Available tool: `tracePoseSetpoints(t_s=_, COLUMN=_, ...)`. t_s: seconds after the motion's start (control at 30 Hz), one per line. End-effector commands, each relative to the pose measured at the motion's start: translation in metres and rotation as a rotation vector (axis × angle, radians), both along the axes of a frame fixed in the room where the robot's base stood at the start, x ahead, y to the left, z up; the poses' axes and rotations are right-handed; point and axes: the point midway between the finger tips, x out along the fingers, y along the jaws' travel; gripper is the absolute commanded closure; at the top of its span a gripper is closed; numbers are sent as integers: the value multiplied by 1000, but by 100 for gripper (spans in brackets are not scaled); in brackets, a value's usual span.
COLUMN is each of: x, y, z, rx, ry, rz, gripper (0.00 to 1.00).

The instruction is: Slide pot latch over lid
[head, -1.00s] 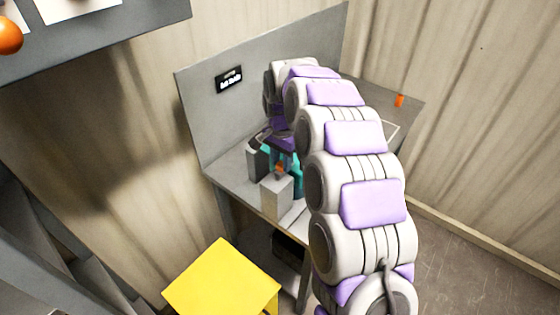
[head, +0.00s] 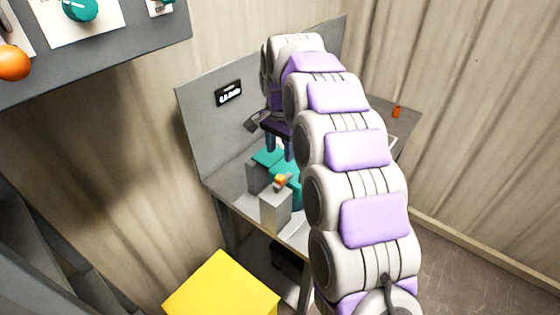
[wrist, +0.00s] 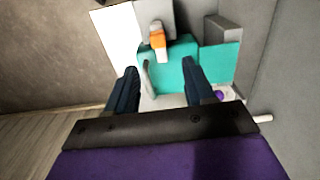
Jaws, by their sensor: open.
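A teal pot (head: 293,194) with a flat teal top stands on the grey bench, partly hidden behind my arm. The teal top fills the middle of the wrist view (wrist: 178,72). A latch with an orange tip (head: 280,181) sits at the pot's edge by a light grey block; the orange part also shows in the wrist view (wrist: 158,42). My gripper (head: 279,147) is open and empty above the pot. In the wrist view its two dark fingers (wrist: 160,82) are wide apart over the near side of the teal top. Contact with the pot cannot be told.
A light grey block (head: 275,208) stands in front of the pot, and a darker grey block (head: 256,178) with a teal top stands at left. A back panel (head: 205,125) rises behind the bench. A yellow box (head: 222,285) is at lower left.

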Motion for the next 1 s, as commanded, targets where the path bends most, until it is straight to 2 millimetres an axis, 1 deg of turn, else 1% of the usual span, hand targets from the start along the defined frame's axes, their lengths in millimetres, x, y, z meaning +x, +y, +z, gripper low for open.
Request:
tracePoseSetpoints(t_s=0.03, x=2, y=0, z=14, rx=1, ry=-6, rz=-1, gripper=47)
tracePoseSetpoints(t_s=0.2, x=1, y=0, z=45, rx=0, ry=-4, rz=-1, gripper=47)
tracePoseSetpoints(t_s=0.4, x=1, y=0, z=66, rx=0, ry=-1, rz=0, gripper=47)
tracePoseSetpoints(t_s=0.6, x=0, y=0, z=73, rx=-1, ry=2, rz=1, gripper=47)
tracePoseSetpoints(t_s=0.9, x=0, y=0, z=73, rx=0, ry=1, rz=1, gripper=47)
tracePoseSetpoints(t_s=1.0, x=-4, y=-2, z=75, rx=0, ry=3, rz=9, gripper=47)
